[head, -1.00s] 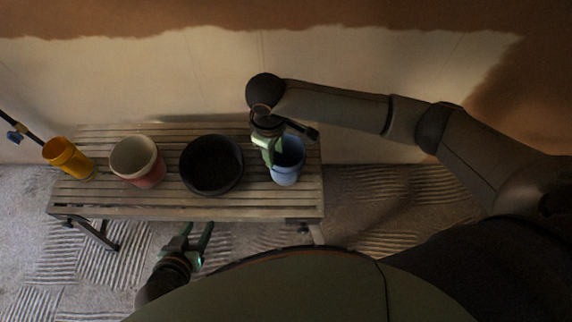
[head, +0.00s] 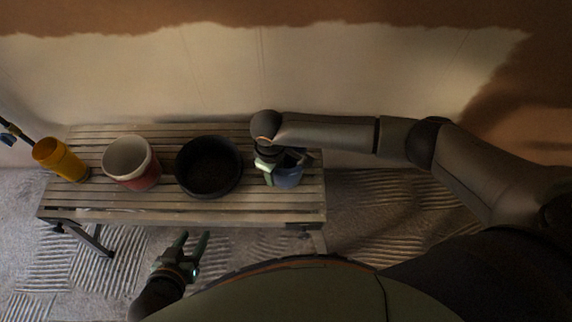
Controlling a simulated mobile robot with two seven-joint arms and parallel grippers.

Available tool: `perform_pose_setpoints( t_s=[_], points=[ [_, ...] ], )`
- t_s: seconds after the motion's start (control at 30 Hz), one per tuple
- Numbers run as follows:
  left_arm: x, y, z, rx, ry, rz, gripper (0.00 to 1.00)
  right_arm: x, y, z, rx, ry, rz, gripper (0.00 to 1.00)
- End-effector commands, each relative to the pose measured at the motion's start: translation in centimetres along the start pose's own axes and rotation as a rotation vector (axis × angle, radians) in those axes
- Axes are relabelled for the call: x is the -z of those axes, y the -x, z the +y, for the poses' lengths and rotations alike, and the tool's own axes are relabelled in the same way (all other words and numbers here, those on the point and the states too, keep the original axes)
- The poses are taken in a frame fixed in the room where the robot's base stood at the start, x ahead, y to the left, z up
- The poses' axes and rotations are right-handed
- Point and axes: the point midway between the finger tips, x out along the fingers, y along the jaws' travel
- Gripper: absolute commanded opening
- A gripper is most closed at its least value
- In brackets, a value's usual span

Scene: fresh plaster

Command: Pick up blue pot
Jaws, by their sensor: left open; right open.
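The blue pot (head: 288,178) stands on the right end of the slatted wooden bench (head: 180,207). My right gripper (head: 271,174) is open at the pot's left side, with the wrist above it covering part of the rim. One finger shows pale green against the pot's left side; the other finger is hidden, so I cannot tell whether the fingers straddle the wall. My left gripper (head: 193,248) is open and empty in front of the bench, low over the floor.
A black bucket (head: 209,167) stands close left of the pot. A white and red bucket (head: 131,163) and a tilted yellow container (head: 60,158) stand further left. The plaster wall (head: 200,80) rises behind the bench. Ridged floor is free at right.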

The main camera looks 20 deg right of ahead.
Motion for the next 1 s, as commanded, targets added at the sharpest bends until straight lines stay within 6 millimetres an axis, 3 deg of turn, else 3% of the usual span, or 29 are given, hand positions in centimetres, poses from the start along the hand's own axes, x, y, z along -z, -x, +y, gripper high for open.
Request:
perform_pose_setpoints(
  t_s=[0.13, 0.5, 1.0],
  points=[
    [-0.11, 0.08, -0.02, 0.0, 0.0, -0.003, 0.5, 0.0, 0.06, -0.02, 0.0, 0.0, 0.0, 0.39],
    [0.01, 0.03, -0.04, 0.001, 0.0, 0.002, 0.5, 0.0, 0.08, -0.01, 0.0, 0.0, 0.0, 0.0],
    [0.38, -0.13, -0.06, 0.0, -0.002, 0.009, 0.5, 0.0, 0.08, 0.0, 0.0, 0.0, 0.001, 0.0]
  ],
)
